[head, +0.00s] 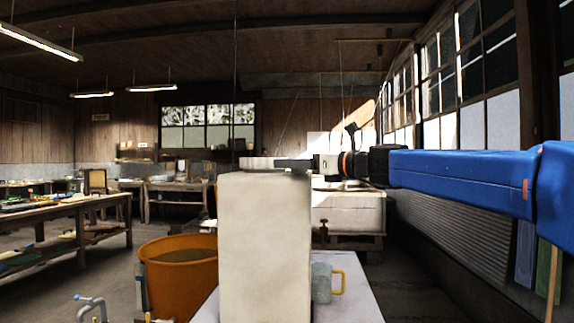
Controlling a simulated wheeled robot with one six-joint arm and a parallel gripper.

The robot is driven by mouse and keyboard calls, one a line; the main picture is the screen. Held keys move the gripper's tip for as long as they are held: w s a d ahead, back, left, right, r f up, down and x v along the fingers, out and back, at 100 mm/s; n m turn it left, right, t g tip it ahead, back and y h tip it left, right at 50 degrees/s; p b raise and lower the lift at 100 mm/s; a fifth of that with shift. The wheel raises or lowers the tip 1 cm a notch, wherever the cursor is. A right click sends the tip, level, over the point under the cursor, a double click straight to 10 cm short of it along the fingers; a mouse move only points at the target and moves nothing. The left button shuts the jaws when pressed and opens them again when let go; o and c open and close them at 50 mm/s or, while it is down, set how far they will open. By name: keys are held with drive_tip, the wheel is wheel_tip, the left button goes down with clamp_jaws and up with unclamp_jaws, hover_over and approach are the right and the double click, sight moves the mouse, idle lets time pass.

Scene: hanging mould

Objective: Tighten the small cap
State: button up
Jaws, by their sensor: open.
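A tall cream block (264,245), likely the hanging mould, stands upright in the middle of the head view. A thin line drops from the ceiling toward its top left. My gripper (290,163) reaches in from the right on my blue arm, with its dark fingers level with the block's top edge. The fingers are seen side on, and whether they touch the block cannot be told. The gripper is open. I cannot make out the small cap; it may be hidden by the fingers or the block.
A pale table (350,300) with a jug with a yellow handle (322,283) lies behind the block. An orange bucket (180,275) stands at left. A long workbench (70,208) is further left. Windows line the right wall. Open floor shows between bench and bucket.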

drive_tip(key=shift+x, duration=1.1)
drive_tip(key=c, duration=1)
drive_tip(key=shift+c, duration=0.2)
drive_tip(key=shift+w+d+m+t+h, duration=0.1)
drive_tip(key=shift+m+t+h, duration=0.4)
drive_tip(key=shift+t, duration=0.1)
drive_tip(key=shift+w+d+m+t+h, duration=0.1)
drive_tip(key=shift+m+t+h, duration=0.3)
drive_tip(key=shift+m+t, duration=0.15)
drive_tip(key=shift+w+d+m+t+h, duration=0.15)
drive_tip(key=shift+m+t+h, duration=0.3)
drive_tip(key=shift+t+h, duration=0.2)
